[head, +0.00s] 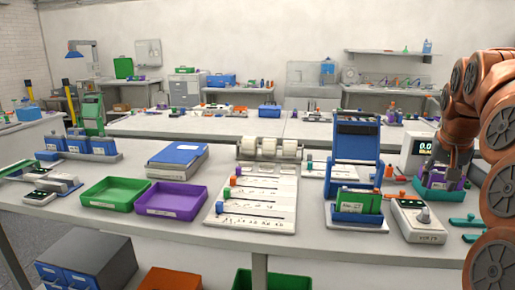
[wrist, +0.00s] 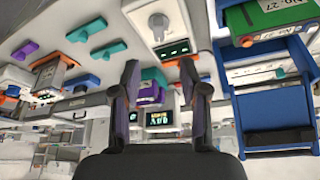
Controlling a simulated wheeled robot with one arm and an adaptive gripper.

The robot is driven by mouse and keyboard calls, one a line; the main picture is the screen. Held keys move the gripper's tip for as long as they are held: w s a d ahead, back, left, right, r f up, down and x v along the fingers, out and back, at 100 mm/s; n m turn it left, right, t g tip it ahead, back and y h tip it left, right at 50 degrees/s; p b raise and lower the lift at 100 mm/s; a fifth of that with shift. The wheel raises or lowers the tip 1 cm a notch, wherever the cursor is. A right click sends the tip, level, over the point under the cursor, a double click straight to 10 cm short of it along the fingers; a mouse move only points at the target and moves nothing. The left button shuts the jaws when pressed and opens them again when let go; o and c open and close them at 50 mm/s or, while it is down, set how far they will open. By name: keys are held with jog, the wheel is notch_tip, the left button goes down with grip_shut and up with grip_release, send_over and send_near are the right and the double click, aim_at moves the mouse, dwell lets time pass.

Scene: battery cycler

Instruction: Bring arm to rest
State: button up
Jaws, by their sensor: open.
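My copper-coloured arm (head: 490,95) comes in from the right edge of the head view and bends down over the bench's right end. My gripper (head: 436,166) is at the arm's lower end, above a teal tray with a purple block (head: 455,184). In the wrist view my gripper (wrist: 160,75) shows two dark fingers spread apart. I see nothing held between them. The teal and purple things (wrist: 150,85) appear beyond the fingertips. The exact gap between the gripper and the tray is hard to tell.
A device with a knob (head: 412,220) and a blue rack holding a green card (head: 357,205) stand close to the arm. A white display meter (head: 420,150) is behind the gripper. Green (head: 115,183) and purple (head: 170,213) trays lie further left.

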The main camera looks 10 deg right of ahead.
jog(key=s+a+f+n+g+y, duration=0.1)
jog(key=s+a+f+n, duration=0.1)
jog(key=a+f, duration=0.35)
jog(key=s+a+f+n, duration=0.1)
jog(key=s+a+f, duration=0.1)
jog(key=a, duration=0.7)
jog(key=s+a+f+n+g+y, duration=0.1)
jog(key=s+a+f+n, duration=0.15)
jog(key=a, duration=0.45)
jog(key=s+a+f+n+g, duration=0.1)
jog(key=s+a+f+g, duration=0.1)
jog(key=s+a+f, duration=0.65)
jog(key=s+a+f+n+g, duration=0.2)
jog(key=s+a+f, duration=0.25)
jog(key=s, duration=0.75)
jog(key=s+d+p+v, duration=0.1)
jog(key=s+p+v, duration=0.2)
jog(key=p+v, duration=1.1)
jog(key=shift+d+r+t+y+p, duration=0.35)
jog(key=shift+r+t+y+p, duration=0.05)
jog(key=shift+r, duration=0.3)
jog(key=shift+w+d+m, duration=0.15)
jog(key=shift+m, duration=0.2)
